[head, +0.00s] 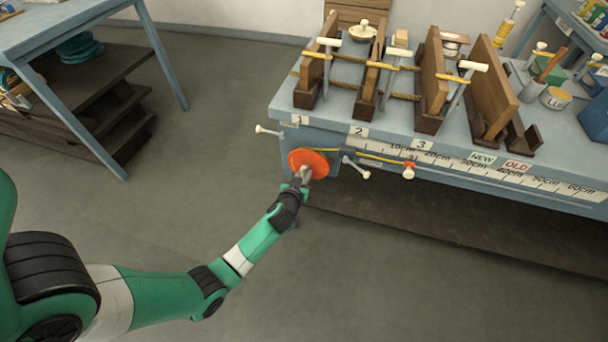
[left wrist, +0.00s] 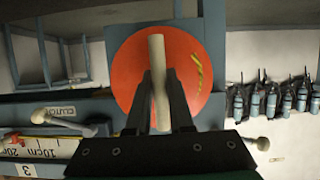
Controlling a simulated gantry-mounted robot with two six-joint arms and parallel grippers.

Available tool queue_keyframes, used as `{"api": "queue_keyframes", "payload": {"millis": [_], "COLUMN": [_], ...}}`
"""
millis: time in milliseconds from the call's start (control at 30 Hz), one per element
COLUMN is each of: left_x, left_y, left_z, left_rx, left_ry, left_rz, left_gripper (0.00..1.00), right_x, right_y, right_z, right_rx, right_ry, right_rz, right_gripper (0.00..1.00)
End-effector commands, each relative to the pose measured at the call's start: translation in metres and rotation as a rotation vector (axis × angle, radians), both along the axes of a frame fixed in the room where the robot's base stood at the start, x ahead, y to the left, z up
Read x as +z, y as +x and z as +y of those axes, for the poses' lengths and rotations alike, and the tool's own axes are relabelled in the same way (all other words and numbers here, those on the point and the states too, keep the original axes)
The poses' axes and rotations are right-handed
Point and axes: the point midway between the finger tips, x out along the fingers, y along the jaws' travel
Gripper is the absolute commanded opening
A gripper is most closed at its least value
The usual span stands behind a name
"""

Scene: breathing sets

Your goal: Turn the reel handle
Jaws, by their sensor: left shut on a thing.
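The reel is an orange-red disc (head: 309,161) on the front left corner of the blue workbench. A yellow cord runs from it to the right along the bench front. In the left wrist view the reel (left wrist: 130,62) fills the upper middle. Its pale handle (left wrist: 157,70) stands out from the disc between the two dark fingers. My left gripper (head: 304,175) is at the reel, shut on the handle; it also shows in the left wrist view (left wrist: 160,105). The handle is mostly hidden by the gripper in the head view. My right gripper is not in view.
The workbench (head: 280,101) carries wooden frames (head: 372,70) with cords and clamps. Pale-knobbed levers (head: 357,168) stick out beside the reel, and a white knob (head: 408,172) sits at the ruler. A blue side table (head: 70,25) stands at left. The floor between is clear.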

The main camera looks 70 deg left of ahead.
Motion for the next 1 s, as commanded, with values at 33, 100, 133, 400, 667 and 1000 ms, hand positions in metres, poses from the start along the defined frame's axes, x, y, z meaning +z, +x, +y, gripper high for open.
{"api": "queue_keyframes", "payload": {"millis": [33,100,133,400,667,1000], "left_x": [0.0006,0.0007,0.0007,0.0009,0.0008,0.001], "left_y": [0.0004,0.0004,0.0005,0.0005,0.0005,-0.0003], "left_z": [-0.0002,-0.0001,-0.0002,-0.0001,-0.0002,-0.0008], "left_rx": [-0.001,-0.001,-0.001,-0.001,-0.001,-0.001], "left_ry": [0.002,0.002,0.002,0.002,0.002,0.001], "left_rz": [-0.001,-0.001,-0.001,-0.001,-0.001,-0.001], "left_gripper": [0.0,0.0,0.0,0.0,0.41,0.5], "right_x": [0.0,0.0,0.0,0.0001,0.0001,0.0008], "right_y": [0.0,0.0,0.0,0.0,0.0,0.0], "right_z": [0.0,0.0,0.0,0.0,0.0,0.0], "right_rx": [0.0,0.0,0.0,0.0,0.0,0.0], "right_ry": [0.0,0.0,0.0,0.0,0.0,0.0], "right_rz": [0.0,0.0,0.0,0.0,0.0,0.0], "right_gripper": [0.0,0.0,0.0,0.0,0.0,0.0]}}
